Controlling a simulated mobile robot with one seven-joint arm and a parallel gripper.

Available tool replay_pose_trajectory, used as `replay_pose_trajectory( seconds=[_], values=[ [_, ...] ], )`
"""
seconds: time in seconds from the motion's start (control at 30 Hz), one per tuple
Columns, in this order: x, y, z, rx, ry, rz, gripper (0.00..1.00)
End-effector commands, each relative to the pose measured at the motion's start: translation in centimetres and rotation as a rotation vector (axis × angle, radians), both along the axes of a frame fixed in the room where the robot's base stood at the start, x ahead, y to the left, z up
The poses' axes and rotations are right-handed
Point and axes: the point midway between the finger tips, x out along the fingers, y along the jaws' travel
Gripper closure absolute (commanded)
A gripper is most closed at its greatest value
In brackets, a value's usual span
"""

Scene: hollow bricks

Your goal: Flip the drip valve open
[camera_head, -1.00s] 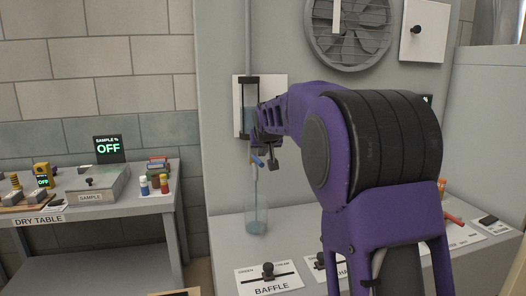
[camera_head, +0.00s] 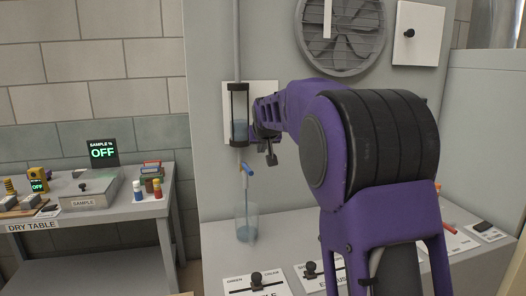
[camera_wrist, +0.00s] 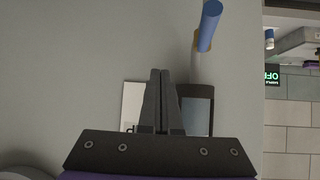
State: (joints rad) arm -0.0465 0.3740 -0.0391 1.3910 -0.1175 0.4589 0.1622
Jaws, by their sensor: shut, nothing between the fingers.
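The drip valve has a blue handle (camera_head: 247,169), slanting down to the right, below a clear cylinder of bluish liquid (camera_head: 239,130) with dark end caps on the wall. In the wrist view the blue handle (camera_wrist: 209,25) points out from the wall, beyond my fingertips and to their right. A thin bluish line runs from the valve down into a clear beaker (camera_head: 247,226) holding some liquid. My gripper (camera_head: 271,159) is just right of the handle, apart from it. In the wrist view my gripper (camera_wrist: 160,72) has its fingers together and empty.
A bench with baffle and other labelled controls (camera_head: 257,283) lies below. A wall fan (camera_head: 340,35) and a white switch panel (camera_head: 418,33) are above. The dry table (camera_head: 100,215) stands at left with a sample box and bottles. Wall around the handle is clear.

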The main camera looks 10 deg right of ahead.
Motion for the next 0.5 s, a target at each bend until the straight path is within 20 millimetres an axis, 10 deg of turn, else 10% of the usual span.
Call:
replay_pose_trajectory(
  seconds=[0.5],
  values=[
    [-1.3,6.9,5.1,0.0,-0.003,0.005,1.0]
  ],
)
